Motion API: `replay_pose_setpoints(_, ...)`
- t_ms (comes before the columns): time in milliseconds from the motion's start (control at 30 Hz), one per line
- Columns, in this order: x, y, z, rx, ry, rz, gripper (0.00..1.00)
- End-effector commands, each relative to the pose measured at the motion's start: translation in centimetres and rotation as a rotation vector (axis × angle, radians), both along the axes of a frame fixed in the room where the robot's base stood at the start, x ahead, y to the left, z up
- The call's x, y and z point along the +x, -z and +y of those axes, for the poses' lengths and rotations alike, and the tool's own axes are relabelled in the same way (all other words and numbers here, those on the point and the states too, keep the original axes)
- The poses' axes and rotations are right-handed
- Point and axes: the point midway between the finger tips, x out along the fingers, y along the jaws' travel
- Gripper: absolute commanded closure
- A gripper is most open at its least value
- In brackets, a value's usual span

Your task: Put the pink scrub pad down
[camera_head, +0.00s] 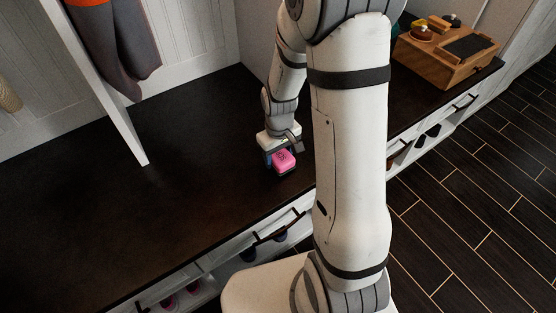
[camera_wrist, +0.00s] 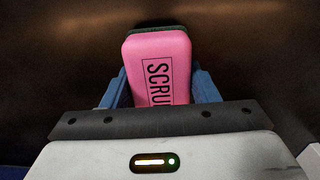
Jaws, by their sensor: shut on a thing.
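The pink scrub pad (camera_head: 284,161) is held between the fingers of my gripper (camera_head: 280,160), low over the dark bench top (camera_head: 190,170). In the wrist view the pad (camera_wrist: 155,55) shows its pink face with black lettering and a dark edge at its far end. The blue fingers of my gripper (camera_wrist: 160,88) are shut on its two sides. The near end of the pad is hidden behind the gripper body. I cannot tell whether the pad touches the bench top.
A wooden box (camera_head: 445,52) with several small items stands at the back right of the bench. A white divider panel (camera_head: 110,85) rises on the left, with dark and orange clothing (camera_head: 120,45) hanging by it. The bench top left of my gripper is clear.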

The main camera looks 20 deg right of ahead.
Motion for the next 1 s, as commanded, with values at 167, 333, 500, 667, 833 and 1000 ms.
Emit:
replay_pose_setpoints(167,0.00,1.37,0.02,0.000,0.000,0.000,0.71)
replay_pose_setpoints(333,0.00,1.34,0.04,0.000,0.000,0.000,0.71)
replay_pose_setpoints(500,-0.01,1.83,0.05,0.000,-0.001,0.000,0.45)
replay_pose_setpoints(667,-0.05,1.79,0.09,0.001,-0.001,0.001,0.32)
replay_pose_setpoints(833,-0.10,1.85,0.11,0.000,-0.001,0.003,0.24)
replay_pose_setpoints(1000,-0.15,1.88,0.15,0.001,-0.001,0.004,0.24)
